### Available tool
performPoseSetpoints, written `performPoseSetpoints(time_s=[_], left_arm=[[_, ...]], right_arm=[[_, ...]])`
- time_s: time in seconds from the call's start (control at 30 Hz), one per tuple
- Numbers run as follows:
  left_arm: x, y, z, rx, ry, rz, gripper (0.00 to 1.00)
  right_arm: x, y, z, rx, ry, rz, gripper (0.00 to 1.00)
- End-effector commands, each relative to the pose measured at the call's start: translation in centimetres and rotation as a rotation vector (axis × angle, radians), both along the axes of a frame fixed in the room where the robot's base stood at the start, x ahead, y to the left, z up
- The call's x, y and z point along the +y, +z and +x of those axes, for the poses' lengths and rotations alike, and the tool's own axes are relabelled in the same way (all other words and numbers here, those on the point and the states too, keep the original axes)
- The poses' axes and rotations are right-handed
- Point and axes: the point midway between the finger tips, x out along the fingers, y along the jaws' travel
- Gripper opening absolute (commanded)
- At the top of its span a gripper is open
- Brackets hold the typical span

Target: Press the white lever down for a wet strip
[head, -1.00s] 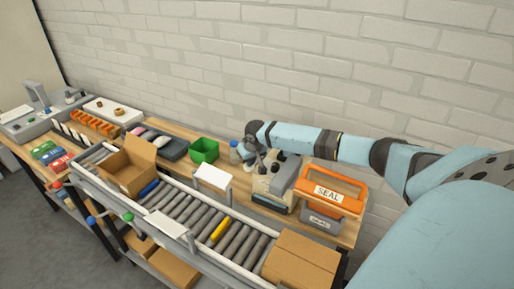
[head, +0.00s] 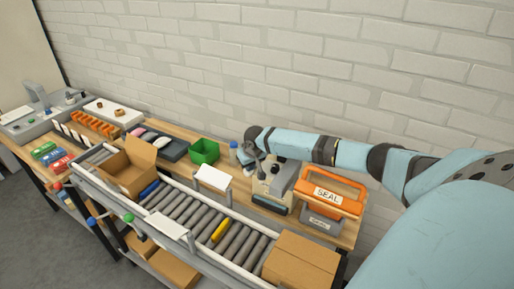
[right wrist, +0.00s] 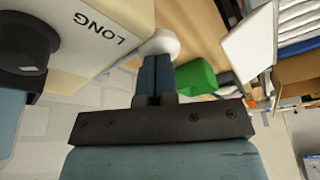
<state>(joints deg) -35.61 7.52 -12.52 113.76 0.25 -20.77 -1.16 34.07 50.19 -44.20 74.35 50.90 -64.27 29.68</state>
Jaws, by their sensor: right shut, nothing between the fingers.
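The beige tape machine (head: 265,187) stands on the wooden bench, left of the orange SEAL holder. In the right wrist view its side (right wrist: 110,28) shows the word LONG. A round white knob (right wrist: 161,42), seemingly the end of the white lever, is just beyond my fingertips in that view; I cannot tell whether they touch it. The rest of the lever is hidden. My right gripper (right wrist: 158,62) is shut and empty. In the head view it (head: 253,166) is at the machine's left side, small and partly hidden by my wrist. My left gripper is not in view.
The orange SEAL holder (head: 330,190) stands close right of the machine. A green bin (head: 204,151) and a small bottle (head: 233,150) are to its left. A roller conveyor (head: 190,208) with an open carton (head: 130,170) and a closed carton (head: 300,262) runs in front.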

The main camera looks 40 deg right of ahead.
Motion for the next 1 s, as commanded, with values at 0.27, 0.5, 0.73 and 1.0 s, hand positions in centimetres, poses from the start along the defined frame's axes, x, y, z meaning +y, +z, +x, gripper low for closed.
performPoseSetpoints(time_s=[0.27, 0.5, 0.73, 1.0], left_arm=[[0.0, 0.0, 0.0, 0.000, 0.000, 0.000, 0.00], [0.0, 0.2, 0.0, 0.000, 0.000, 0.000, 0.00], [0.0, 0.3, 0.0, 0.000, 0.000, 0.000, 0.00], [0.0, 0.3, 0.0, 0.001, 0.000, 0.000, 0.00]], right_arm=[[0.1, -0.1, 0.0, 0.001, 0.000, 0.000, 0.00], [0.3, -0.7, -0.1, 0.002, 0.000, 0.001, 0.00], [0.4, -1.0, -0.1, 0.001, 0.000, 0.001, 0.00], [0.4, -1.1, -0.1, 0.001, 0.000, 0.001, 0.00]])
